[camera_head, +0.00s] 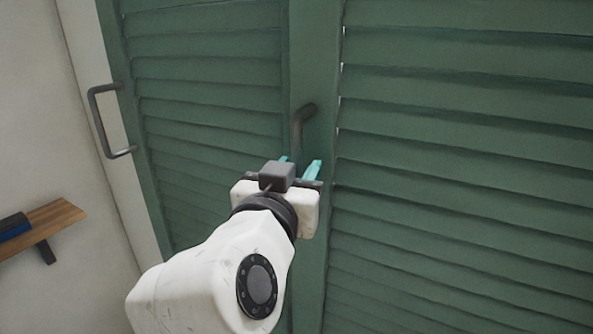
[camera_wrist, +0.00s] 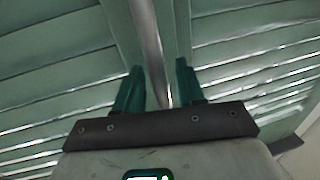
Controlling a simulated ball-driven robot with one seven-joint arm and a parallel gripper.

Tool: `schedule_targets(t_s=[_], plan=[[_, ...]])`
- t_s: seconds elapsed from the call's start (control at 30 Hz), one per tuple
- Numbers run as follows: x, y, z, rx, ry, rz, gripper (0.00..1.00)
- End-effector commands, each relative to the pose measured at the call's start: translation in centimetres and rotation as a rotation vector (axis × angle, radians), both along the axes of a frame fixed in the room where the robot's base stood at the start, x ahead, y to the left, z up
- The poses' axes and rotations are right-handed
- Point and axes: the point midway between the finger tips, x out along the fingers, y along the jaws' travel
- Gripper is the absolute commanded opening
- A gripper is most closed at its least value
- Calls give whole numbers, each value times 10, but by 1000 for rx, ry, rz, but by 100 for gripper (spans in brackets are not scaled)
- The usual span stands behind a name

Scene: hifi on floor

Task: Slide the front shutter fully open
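Two green louvred shutters fill the head view: a left panel (camera_head: 210,100) and a right panel (camera_head: 460,130). A dark bar handle (camera_head: 302,122) is mounted on the upright stile between the two sets of slats. Which panel lies in front is hard to tell. My gripper (camera_head: 300,166) is at the lower part of this handle, its teal fingers pointing at the stile. In the wrist view the handle bar (camera_wrist: 148,40) runs between the two fingers (camera_wrist: 158,80), with a visible gap on each side. The gripper is open; the handle's lower end is hidden in the head view.
A second dark handle (camera_head: 100,122) is at the left edge of the left panel, beside a pale wall (camera_head: 35,110). A wooden shelf (camera_head: 45,228) with a dark blue object (camera_head: 14,226) juts from the wall at lower left.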

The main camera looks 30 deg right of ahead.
Motion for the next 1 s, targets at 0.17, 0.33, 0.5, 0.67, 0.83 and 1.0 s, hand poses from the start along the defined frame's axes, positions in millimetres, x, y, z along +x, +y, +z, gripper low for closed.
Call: schedule_targets(t_s=[0.17, 0.33, 0.5, 0.67, 0.83, 1.0], plan=[[0, 0, 0, 0, 0, 0, 28], [0, 0, 0, 0, 0, 0, 12], [0, 0, 0, 0, 0, 0, 0], [0, 0, 0, 0, 0, 0, 0], [0, 0, 0, 0, 0, 1, 0], [2, -3, 0, 0, 0, -2, 0]])
